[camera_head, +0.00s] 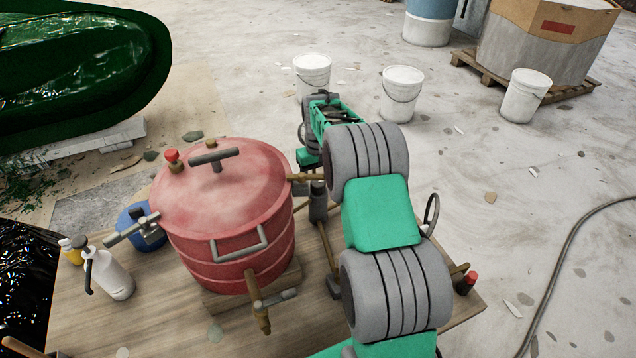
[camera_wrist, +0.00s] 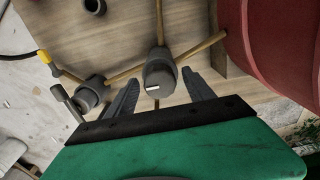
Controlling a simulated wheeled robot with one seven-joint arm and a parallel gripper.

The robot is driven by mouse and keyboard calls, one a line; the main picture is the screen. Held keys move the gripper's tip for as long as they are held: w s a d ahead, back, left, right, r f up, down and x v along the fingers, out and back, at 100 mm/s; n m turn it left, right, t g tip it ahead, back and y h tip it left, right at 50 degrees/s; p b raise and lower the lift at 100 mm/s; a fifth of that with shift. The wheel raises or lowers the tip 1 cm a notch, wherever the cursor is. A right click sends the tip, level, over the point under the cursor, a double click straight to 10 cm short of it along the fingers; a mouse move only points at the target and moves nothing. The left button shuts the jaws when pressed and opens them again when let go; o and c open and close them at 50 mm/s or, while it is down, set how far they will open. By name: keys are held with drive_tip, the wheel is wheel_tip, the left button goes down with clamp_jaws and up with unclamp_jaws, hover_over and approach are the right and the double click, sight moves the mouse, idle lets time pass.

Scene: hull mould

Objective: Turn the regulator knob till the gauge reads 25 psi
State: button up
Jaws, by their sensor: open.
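The regulator knob (camera_wrist: 158,66) is a grey cylinder with a small white mark on its near face, joined to brass pipes, in the wrist view. My gripper (camera_wrist: 161,78) is open, with one dark finger on each side of the knob. A gap shows between the knob and each finger, wider at the right; I cannot tell how far the tips reach along it. In the head view, my arm covers much of the pipework, and my fingertips cannot be made out. No gauge face can be read in either view.
The red pressure pot (camera_head: 222,205) stands on the wooden table (camera_head: 160,325), close left of my arm. A grey fitting (camera_wrist: 90,94) lies left of my fingers in the wrist view. A spray bottle (camera_head: 110,275) stands at the left. White buckets (camera_head: 402,92) stand on the floor behind.

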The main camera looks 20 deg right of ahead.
drive_tip(key=shift+c, duration=0.4)
clamp_jaws()
drive_tip(key=shift+n, duration=0.3)
drive_tip(key=n, duration=0.5)
drive_tip(key=shift+p, duration=0.4)
drive_tip(key=n, duration=0.6)
idle(0.4)
